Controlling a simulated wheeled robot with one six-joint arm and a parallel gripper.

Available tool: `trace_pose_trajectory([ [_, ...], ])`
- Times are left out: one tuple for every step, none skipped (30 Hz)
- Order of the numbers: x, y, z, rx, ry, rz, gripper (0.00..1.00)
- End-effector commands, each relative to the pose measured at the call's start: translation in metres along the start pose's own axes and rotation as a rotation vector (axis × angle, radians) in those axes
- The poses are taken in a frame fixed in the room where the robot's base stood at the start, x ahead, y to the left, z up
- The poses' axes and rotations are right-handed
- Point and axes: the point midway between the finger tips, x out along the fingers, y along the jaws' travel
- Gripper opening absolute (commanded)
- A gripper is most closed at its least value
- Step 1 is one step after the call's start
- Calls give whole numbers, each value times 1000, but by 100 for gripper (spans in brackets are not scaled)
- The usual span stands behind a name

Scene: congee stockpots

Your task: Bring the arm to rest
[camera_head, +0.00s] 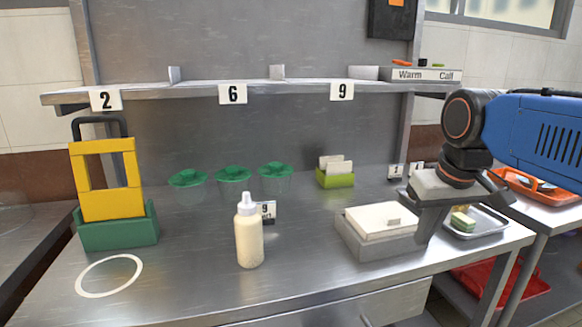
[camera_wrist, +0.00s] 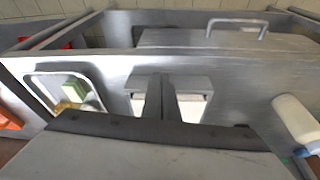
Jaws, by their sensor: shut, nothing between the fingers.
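My blue arm reaches in from the right in the head view. My gripper (camera_head: 430,235) points down at the right part of the steel counter (camera_head: 200,275). Its fingers are together and hold nothing.
A metal tray (camera_head: 487,227) with a green-yellow sponge (camera_head: 462,221) lies right of my gripper. A cream squeeze bottle (camera_head: 249,240) stands mid-counter. A green holder with a yellow frame (camera_head: 133,155), green-lidded tubs (camera_head: 233,175) and a numbered shelf (camera_head: 200,92) are farther left.

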Motion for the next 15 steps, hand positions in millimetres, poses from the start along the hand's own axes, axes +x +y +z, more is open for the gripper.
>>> trace_pose_trajectory([
  [11,2,21,12,12,4,0],
  [18,3,32,19,18,6,0],
  [27,4,46,28,28,8,0],
  [34,5,56,34,35,10,0],
  [42,5,67,41,42,12,0],
  [52,6,81,50,51,15,0],
  [59,7,91,56,58,17,0],
  [66,7,101,61,64,19,0],
  [75,8,112,68,73,21,0],
  [81,8,120,73,77,23,0],
  [87,8,128,77,84,24,0],
  [94,8,136,82,89,26,0],
  [99,9,142,86,93,27,0],
  [103,9,147,89,97,28,0],
  [108,9,152,92,99,29,0],
])
